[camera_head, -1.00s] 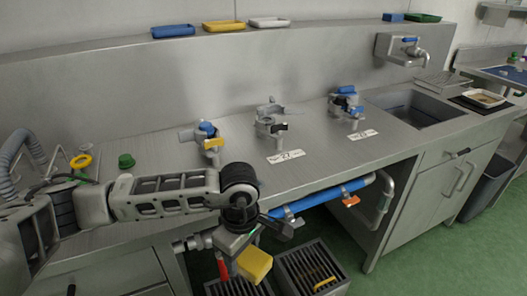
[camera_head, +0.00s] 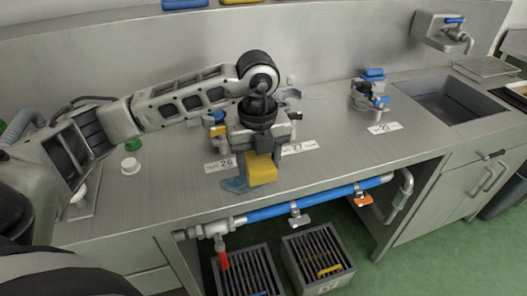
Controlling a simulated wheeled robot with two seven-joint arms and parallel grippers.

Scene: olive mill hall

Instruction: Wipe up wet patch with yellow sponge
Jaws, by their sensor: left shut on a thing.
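My left gripper (camera_head: 264,146) reaches in from the left over the steel worktop, pointing down. It is shut on the yellow sponge (camera_head: 262,171), a small block held between the fingers. A bluish wet patch (camera_head: 233,185) shows on the worktop near its front edge, just left of the sponge. The sponge and gripper cover part of the patch. I cannot tell whether the sponge touches the worktop. My right gripper is not in view.
Behind my gripper stand partly hidden valve fittings with numbered labels (camera_head: 300,148). Another valve (camera_head: 370,97) stands to the right, before the sink (camera_head: 440,102). A blue pipe (camera_head: 330,196) runs under the front edge. Slatted crates (camera_head: 318,258) stand below.

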